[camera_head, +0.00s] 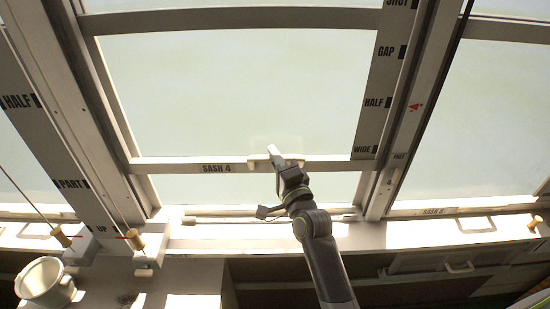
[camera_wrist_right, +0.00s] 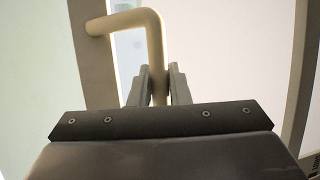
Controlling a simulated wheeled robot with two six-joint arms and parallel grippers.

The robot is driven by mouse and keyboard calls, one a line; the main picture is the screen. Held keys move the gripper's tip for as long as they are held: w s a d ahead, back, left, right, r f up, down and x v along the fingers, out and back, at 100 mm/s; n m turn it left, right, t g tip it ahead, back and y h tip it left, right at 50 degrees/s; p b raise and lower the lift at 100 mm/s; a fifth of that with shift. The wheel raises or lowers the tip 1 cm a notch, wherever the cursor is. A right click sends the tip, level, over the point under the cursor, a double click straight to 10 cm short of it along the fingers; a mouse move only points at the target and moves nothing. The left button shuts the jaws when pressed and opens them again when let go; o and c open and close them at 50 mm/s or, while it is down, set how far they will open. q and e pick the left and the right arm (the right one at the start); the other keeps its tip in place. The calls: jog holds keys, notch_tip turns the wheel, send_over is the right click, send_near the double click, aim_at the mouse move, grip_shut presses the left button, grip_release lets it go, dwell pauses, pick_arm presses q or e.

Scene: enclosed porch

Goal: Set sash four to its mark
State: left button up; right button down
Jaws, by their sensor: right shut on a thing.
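Sash 4 is a framed pane whose bottom rail (camera_head: 216,168) carries the label "SASH 4". It stands raised, with a clear gap under the rail. My right gripper (camera_head: 282,166) is at the rail's pale handle (camera_head: 271,155). In the right wrist view, the right gripper (camera_wrist_right: 159,76) is shut on the bent cream handle (camera_wrist_right: 152,45). A grey scale strip (camera_head: 387,65) at the sash's right reads SHUT, GAP, HALF, WIDE downward. The rail's right end lies just below WIDE. A red arrow mark (camera_head: 415,106) on the right post is about level with HALF. My left gripper is out of view.
A post tag (camera_head: 399,156) seems to read "FREE". Another sash rail (camera_head: 432,211) with a handle (camera_head: 477,226) is at right. At left are a strip (camera_head: 45,150) with HALF, PART and UP, cords with wooden knobs (camera_head: 61,236), and a white pot (camera_head: 44,282).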

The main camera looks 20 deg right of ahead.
jog(key=shift+f, duration=0.1)
jog(key=shift+f, duration=0.2)
notch_tip(320, 180, down, 22)
jog(key=b, duration=2)
jog(key=shift+f, duration=0.25)
jog(key=c, duration=1.4)
grip_release()
jog(key=shift+o, duration=0.2)
jog(key=shift+r, duration=0.25)
jog(key=shift+f, duration=0.1)
